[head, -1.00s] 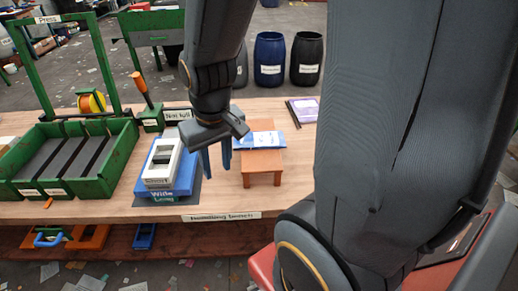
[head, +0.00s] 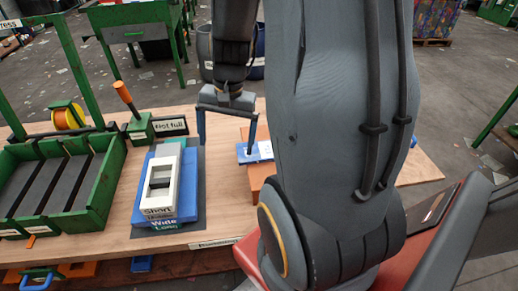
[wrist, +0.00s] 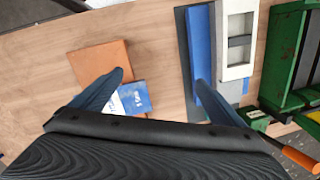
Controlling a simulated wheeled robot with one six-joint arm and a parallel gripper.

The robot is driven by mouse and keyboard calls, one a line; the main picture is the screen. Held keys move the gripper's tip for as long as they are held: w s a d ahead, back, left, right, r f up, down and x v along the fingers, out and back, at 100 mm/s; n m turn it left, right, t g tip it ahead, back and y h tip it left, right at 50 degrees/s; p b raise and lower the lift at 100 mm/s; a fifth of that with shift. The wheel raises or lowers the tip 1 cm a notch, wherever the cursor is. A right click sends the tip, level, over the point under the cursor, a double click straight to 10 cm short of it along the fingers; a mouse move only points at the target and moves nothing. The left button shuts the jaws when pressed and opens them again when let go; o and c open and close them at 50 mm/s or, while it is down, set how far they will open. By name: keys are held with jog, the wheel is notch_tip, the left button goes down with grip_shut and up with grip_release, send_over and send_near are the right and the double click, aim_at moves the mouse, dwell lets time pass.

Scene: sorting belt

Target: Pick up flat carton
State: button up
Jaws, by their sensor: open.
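The flat carton, blue and white, lies on a small orange stand. In the head view the carton (head: 262,151) is partly hidden by my arm, and the stand (head: 257,178) shows only in part. In the wrist view the carton (wrist: 134,98) lies at the near edge of the stand (wrist: 98,62), partly behind one finger. My gripper (head: 226,146) is wide open and empty, between the stand and the stacked trays. In the wrist view my gripper (wrist: 158,90) has its left finger over the carton and its right finger by the blue tray.
A blue tray (head: 138,213) with a white frame (head: 160,180) on it sits on a dark mat, left of the gripper. A green divided bin (head: 98,195) stands further left, with an orange-handled lever (head: 123,93) behind. Bare bench lies between mat and stand.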

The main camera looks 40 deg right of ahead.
aim_at(261, 150)
jog(key=d+f+m, duration=0.1)
jog(key=d+m, duration=0.3)
jog(key=d, duration=0.1)
jog(key=s+d+f+m+t+y, duration=0.1)
jog(key=d+m, duration=0.4)
jog(key=d, duration=0.1)
jog(key=d+f+m+y+p, duration=0.1)
jog(key=d+m, duration=0.4)
jog(key=shift+s+d+f+t, duration=0.3)
jog(key=shift+f+t, duration=0.05)
jog(key=shift+t, duration=0.05)
jog(key=shift+f+y, duration=0.25)
jog(key=shift+y, duration=0.05)
jog(key=shift+w+p+x, duration=0.15)
jog(key=shift+p+x, duration=0.4)
jog(key=shift+x, duration=1.25)
jog(key=shift+w+p+x, duration=0.15)
jog(key=shift+p+x, duration=0.4)
jog(key=shift+x, duration=1.3)
jog(key=shift+r, duration=0.1)
jog(key=shift+c, duration=0.2)
jog(key=c, duration=1.1)
